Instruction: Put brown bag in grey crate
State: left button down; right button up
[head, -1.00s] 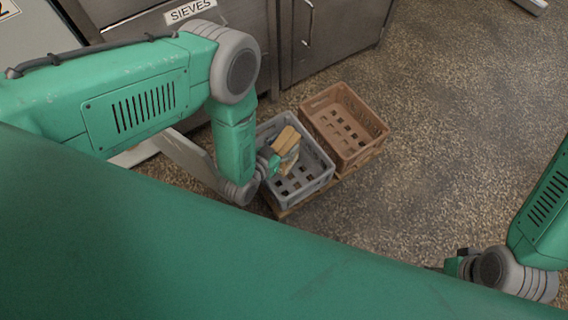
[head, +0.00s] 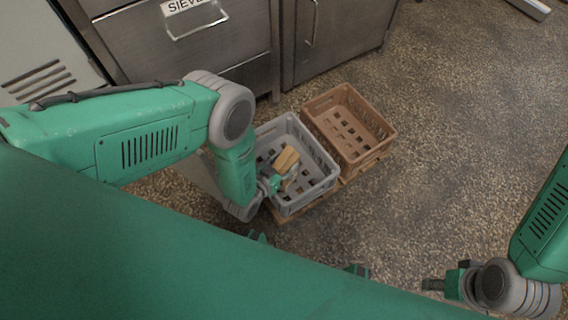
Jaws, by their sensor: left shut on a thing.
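The brown bag (head: 287,159) is in my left gripper (head: 279,180), which is shut on it. The bag is over or inside the grey crate (head: 318,189); I cannot tell whether it touches the crate floor. The grey crate is open-topped with a slotted floor, and my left forearm covers its left side. My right gripper (head: 444,284) is at the lower right, away from the crates; its fingers are small and partly hidden, so I cannot tell whether it is open.
A brown crate (head: 368,157), which looks empty, stands right beside the grey one. Both sit on a low wooden pallet (head: 291,218). Steel cabinets (head: 338,40) stand behind them. The speckled floor (head: 470,130) to the right is clear.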

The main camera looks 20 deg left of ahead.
pick_arm(q)
jog(key=c, duration=0.9)
grip_release()
jog(key=shift+o, duration=1.1)
jog(key=shift+d+r, duration=0.1)
jog(key=p+v, duration=0.5)
jog(key=v, duration=0.7)
jog(key=shift+p, duration=0.3)
jog(key=shift+s, duration=0.1)
